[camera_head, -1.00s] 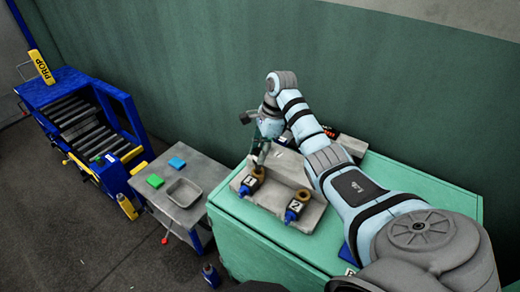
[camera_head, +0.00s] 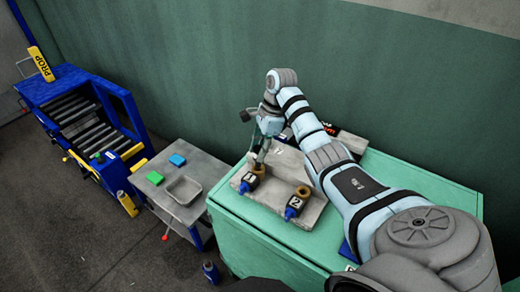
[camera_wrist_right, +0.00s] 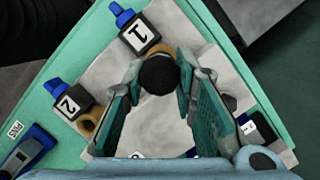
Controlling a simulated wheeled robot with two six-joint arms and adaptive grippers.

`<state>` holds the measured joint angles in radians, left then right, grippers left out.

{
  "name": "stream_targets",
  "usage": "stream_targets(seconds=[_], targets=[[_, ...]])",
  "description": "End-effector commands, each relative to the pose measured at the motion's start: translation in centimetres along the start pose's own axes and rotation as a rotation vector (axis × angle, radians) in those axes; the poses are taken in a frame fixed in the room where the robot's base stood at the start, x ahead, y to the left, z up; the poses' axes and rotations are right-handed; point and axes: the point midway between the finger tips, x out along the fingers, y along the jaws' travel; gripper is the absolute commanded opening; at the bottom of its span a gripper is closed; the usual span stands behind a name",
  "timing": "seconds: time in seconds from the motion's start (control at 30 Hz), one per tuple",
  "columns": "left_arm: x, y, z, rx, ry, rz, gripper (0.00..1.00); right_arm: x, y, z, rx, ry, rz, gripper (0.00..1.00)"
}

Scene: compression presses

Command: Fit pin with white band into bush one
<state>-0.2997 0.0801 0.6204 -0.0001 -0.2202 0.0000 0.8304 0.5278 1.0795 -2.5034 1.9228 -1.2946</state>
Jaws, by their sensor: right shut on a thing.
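My right gripper (camera_head: 262,152) is over the block marked 1 on the grey plate (camera_head: 312,212). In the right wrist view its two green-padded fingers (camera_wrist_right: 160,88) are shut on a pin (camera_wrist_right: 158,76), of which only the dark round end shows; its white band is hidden. Bush one (camera_head: 258,169) is a brass ring beside label 1, right under the gripper. In the right wrist view the pin's end covers most of that ring (camera_wrist_right: 166,48). I cannot tell whether the pin's lower tip is inside the bush. My left gripper is not in view.
A second brass bush (camera_head: 304,192) stands at label 2 on the same plate, close to my right arm. The plate lies on a green bench (camera_head: 250,231). A grey side table (camera_head: 157,199) to the left carries a tray (camera_head: 184,190) and green and blue blocks.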

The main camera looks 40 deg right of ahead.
Motion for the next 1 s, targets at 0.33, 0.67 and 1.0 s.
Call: stream_targets(seconds=[0.33,0.67,1.0], targets=[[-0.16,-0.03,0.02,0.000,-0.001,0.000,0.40,-0.03,0.01,-0.02,0.000,0.000,-0.001,0.00],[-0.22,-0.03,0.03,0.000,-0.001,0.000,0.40,-0.01,0.01,0.02,-0.005,0.001,0.002,0.00],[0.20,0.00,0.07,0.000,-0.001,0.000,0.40,0.51,-0.01,-0.11,-0.005,0.000,0.002,0.00]])
